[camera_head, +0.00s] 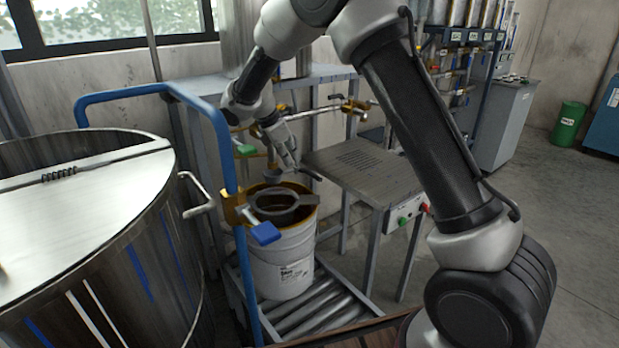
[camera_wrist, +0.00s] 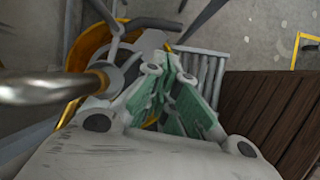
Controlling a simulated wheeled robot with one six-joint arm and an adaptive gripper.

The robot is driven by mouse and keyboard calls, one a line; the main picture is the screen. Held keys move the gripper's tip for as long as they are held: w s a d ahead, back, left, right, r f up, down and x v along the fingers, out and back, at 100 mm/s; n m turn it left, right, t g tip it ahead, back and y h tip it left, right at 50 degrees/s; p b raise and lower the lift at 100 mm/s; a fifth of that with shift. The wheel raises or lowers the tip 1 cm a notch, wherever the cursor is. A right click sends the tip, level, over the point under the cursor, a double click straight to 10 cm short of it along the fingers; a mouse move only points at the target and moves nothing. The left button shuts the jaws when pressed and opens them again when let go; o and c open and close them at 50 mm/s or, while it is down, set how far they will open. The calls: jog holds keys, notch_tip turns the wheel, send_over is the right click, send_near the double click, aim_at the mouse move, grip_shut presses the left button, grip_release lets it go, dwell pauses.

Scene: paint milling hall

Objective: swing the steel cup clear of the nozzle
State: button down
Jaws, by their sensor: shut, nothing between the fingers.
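A small grey cup (camera_head: 273,181), which looks like the steel cup, hangs above the open bucket (camera_head: 283,262) in the head view. In the wrist view my gripper (camera_wrist: 190,100) shows green finger pads, shut and empty. There a shiny steel pipe (camera_wrist: 45,90) enters from the left, over the yellow bucket rim (camera_wrist: 85,48). Which grey part there is the cup is unclear.
The bucket stands on a roller conveyor (camera_head: 335,306). A blue rail (camera_head: 232,170) and large steel vat (camera_head: 100,230) are left, a grey table (camera_head: 360,163) right.

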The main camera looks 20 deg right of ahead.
jog(key=shift+w+n, duration=0.1)
jog(key=shift+n, duration=0.8)
jog(key=x, duration=1)
